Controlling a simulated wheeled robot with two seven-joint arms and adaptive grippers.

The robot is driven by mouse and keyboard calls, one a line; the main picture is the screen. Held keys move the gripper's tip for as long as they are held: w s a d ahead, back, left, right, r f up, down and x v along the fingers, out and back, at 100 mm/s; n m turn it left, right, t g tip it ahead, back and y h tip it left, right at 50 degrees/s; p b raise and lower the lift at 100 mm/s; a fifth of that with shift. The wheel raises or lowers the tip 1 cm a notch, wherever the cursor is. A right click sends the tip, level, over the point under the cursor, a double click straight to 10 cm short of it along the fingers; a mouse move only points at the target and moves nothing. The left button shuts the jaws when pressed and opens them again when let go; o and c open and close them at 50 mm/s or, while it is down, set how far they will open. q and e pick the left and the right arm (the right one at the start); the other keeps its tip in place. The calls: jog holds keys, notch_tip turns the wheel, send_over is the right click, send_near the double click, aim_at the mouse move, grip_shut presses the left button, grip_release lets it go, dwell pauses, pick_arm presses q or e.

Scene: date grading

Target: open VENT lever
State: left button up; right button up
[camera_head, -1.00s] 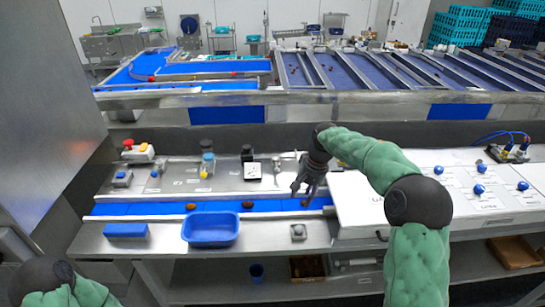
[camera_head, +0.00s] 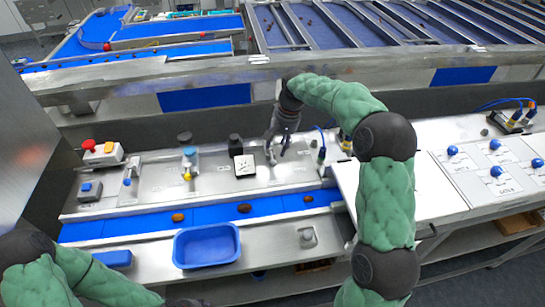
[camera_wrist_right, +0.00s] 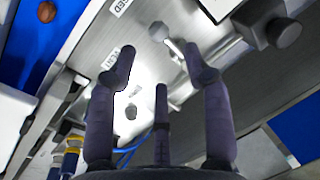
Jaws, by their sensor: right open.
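My right gripper (camera_head: 279,152) is open and empty over the metal panel behind the blue belt. In the right wrist view the gripper (camera_wrist_right: 160,50) has its fingers spread, with a small metal lever (camera_wrist_right: 158,32) with a faceted knob just beyond and between the tips. A gap seems to remain, but contact cannot be told for sure. A VENT label (camera_wrist_right: 109,58) lies beside the left finger. In the head view the lever is too small and too covered by the gripper to make out. My left gripper is out of view; only its arm shows at bottom left.
Dates (camera_head: 243,208) lie on the blue belt (camera_head: 210,215). A blue tray (camera_head: 207,246) stands in front. A white board (camera_head: 345,185) lies right.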

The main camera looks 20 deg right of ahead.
jog(key=f, duration=0.2)
jog(key=a+f, duration=0.1)
jog(key=f, duration=0.2)
jog(key=f+p, duration=0.1)
jog(key=f, duration=0.2)
jog(key=shift+w+a, duration=0.2)
jog(key=shift+r, duration=0.1)
grip_shut()
